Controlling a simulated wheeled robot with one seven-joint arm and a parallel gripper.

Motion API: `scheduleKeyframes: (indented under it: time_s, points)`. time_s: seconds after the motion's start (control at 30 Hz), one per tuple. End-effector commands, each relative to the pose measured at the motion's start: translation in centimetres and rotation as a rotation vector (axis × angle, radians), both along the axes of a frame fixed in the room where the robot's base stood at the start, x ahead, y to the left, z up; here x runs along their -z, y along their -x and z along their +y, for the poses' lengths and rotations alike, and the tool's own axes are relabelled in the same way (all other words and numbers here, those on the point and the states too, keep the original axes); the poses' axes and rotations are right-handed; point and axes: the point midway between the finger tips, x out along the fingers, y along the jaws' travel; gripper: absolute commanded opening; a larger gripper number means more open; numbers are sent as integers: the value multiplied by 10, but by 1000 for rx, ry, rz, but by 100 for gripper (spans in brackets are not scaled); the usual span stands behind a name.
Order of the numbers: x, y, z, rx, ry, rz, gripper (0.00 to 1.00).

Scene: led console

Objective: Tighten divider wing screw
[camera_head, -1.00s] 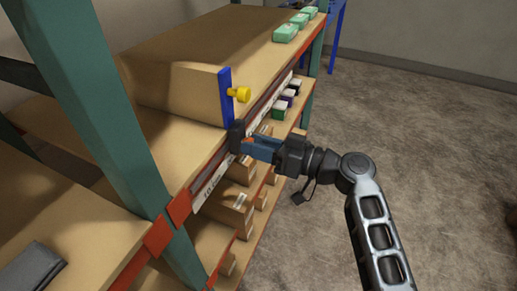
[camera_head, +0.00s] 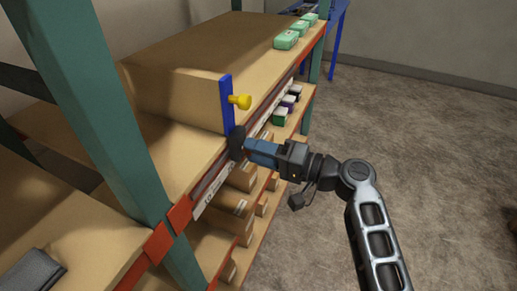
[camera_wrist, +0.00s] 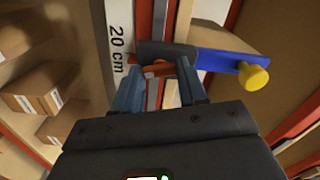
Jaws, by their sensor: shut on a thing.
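The blue divider (camera_head: 226,105) stands upright on the shelf edge, with a yellow knob (camera_head: 240,101) facing out. A dark clamp piece (camera_head: 236,143) sits at its foot on the shelf's front edge. My gripper (camera_head: 250,148) reaches in from the right, just below the yellow knob. In the wrist view, my gripper (camera_wrist: 157,72) has its fingers on both sides of the orange wing screw (camera_wrist: 159,68), beside the dark clamp (camera_wrist: 165,50). In the head view the screw is hidden by the fingers. The divider (camera_wrist: 220,61) and knob (camera_wrist: 254,77) lie right of the fingers.
A large cardboard box (camera_head: 175,94) stands behind the divider on the shelf (camera_head: 205,50). Green boxes (camera_head: 287,40) sit farther along it. Cartons (camera_head: 232,203) fill the shelf below. A teal upright (camera_head: 100,110) stands at left.

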Motion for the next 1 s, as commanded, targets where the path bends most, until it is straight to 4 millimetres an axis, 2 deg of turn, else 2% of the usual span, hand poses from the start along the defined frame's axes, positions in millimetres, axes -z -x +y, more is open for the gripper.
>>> scheduleKeyframes:
  time_s: [0.6,1.0]
  points:
    - [-1,-1,-5,9,-199,550,12]
    - [1,-1,-5,10,-293,807,11]
